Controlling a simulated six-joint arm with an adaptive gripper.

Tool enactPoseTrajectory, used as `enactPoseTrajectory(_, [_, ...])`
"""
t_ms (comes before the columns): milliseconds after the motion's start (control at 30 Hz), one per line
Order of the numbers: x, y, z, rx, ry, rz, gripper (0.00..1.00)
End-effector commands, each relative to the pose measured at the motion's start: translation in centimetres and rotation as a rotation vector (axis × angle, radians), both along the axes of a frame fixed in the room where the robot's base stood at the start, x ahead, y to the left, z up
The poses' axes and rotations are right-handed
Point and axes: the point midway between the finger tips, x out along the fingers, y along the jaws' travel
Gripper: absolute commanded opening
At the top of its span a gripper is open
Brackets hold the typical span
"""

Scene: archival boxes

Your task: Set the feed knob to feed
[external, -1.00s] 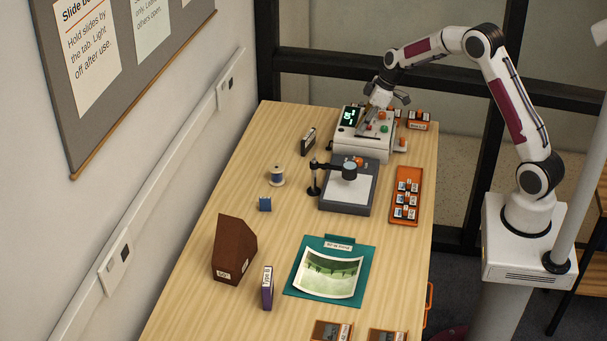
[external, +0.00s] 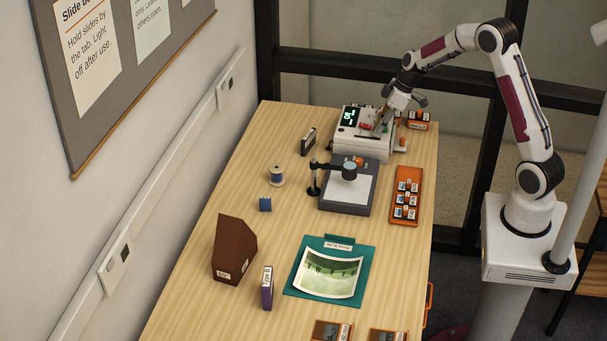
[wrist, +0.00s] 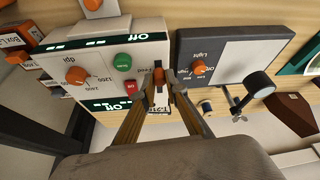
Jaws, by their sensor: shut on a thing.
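The white machine (external: 352,146) stands at the far end of the table, with lit dark displays that read "Off" in the wrist view (wrist: 121,38). My gripper (wrist: 160,78) points down at its panel, and also shows in the external view (external: 379,129). In the wrist view its fingertips are closed around a small orange knob (wrist: 159,76), which they partly cover. Its setting cannot be read. Another orange knob (wrist: 77,75) is marked "dpi", beside a green button (wrist: 122,62) and a red button (wrist: 131,87).
A grey light box (external: 346,193) with a lamp arm stands just in front of the machine. Its orange "Light" knob (wrist: 198,67) is close to my fingers. An orange tray (external: 403,216) of slides lies at right. A brown file box (external: 233,252) stands nearer.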

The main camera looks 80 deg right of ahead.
Motion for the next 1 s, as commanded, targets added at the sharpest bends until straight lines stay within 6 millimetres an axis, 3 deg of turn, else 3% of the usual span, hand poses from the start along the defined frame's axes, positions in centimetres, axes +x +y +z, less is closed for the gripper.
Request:
enactPoseTrajectory(33, [-0.3,0.0,0.0,0.002,0.005,0.001,0.21])
enactPoseTrajectory(100, [-0.3,0.0,0.0,0.002,0.005,0.001,0.30])
enactPoseTrajectory(567, [-0.3,0.0,0.3,0.001,0.003,0.001,0.30])
enactPoseTrajectory(767, [-0.7,-0.2,1.5,0.000,0.001,0.000,0.30])
enactPoseTrajectory(1000, [-1.8,-0.4,4.2,-0.001,0.001,0.001,0.30])
